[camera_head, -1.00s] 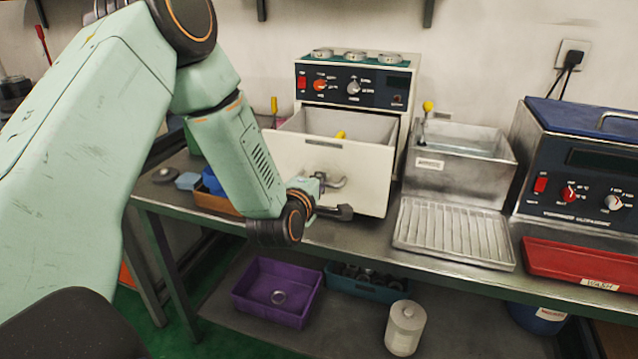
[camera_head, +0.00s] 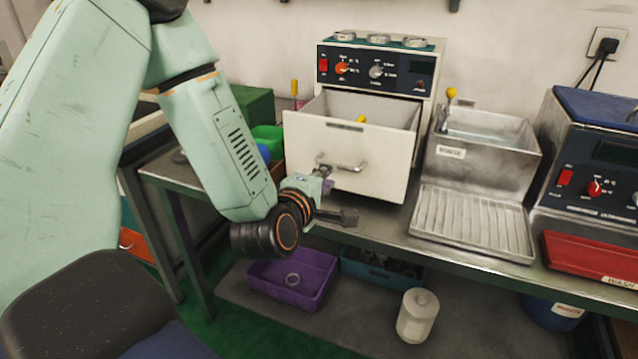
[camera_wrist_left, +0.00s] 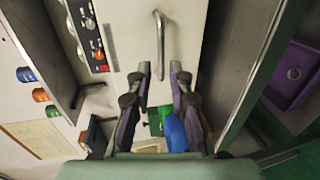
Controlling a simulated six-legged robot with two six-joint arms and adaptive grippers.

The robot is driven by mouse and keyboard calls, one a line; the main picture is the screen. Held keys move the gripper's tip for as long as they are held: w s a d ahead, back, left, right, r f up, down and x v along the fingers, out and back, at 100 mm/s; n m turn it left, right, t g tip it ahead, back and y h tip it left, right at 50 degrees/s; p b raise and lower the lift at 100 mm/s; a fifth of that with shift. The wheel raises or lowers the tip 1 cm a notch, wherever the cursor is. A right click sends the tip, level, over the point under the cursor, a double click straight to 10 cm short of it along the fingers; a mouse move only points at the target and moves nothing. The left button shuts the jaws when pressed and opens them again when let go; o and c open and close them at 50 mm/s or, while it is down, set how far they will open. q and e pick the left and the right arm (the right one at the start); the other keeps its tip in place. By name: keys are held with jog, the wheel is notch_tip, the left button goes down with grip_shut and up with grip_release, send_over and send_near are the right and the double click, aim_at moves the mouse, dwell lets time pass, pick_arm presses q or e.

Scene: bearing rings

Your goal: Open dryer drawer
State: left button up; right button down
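The dryer (camera_head: 375,75) stands on the bench against the wall, with its cream drawer (camera_head: 385,174) pulled well out and its inside showing. The drawer's curved metal handle (camera_head: 345,167) is on its front; it also shows in the left wrist view (camera_wrist_left: 160,40). My left gripper (camera_head: 337,200) is just in front of and below the handle in the head view. In the left wrist view its two dark fingers (camera_wrist_left: 161,70) are spread apart, with the handle seen between and beyond them. The fingers do not close on it. My right gripper is not in view.
A metal rinse basin (camera_head: 485,145) with a ribbed drain tray (camera_head: 472,222) stands right of the drawer. A red tray (camera_head: 590,262) lies farther right. A purple bin (camera_head: 318,272) and a white canister (camera_head: 417,315) are on the lower shelf. Green and blue containers (camera_head: 265,138) sit left of the drawer.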

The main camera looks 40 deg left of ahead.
pick_arm(q)
jog(key=shift+v, duration=1.75)
jog(key=s+d+f+m+g+h, duration=0.2)
jog(key=s+d+f+m+g, duration=0.15)
jog(key=f+m, duration=0.4)
jog(key=s+d+f+m+g+h, duration=0.2)
jog(key=s+d+f+m+g, duration=0.15)
jog(key=f+m, duration=0.35)
jog(key=s+d+f+m+g, duration=0.1)
jog(key=s+f+m+g, duration=0.2)
jog(key=s+f, duration=0.4)
jog(key=s+d+f+m+g, duration=0.2)
jog(key=s+f+g, duration=0.3)
jog(key=s, duration=1)
notch_tip(320, 180, down, 3)
jog(key=shift+d+r+m, duration=0.15)
jog(key=shift+d+m, duration=0.05)
jog(key=shift+m, duration=0.25)
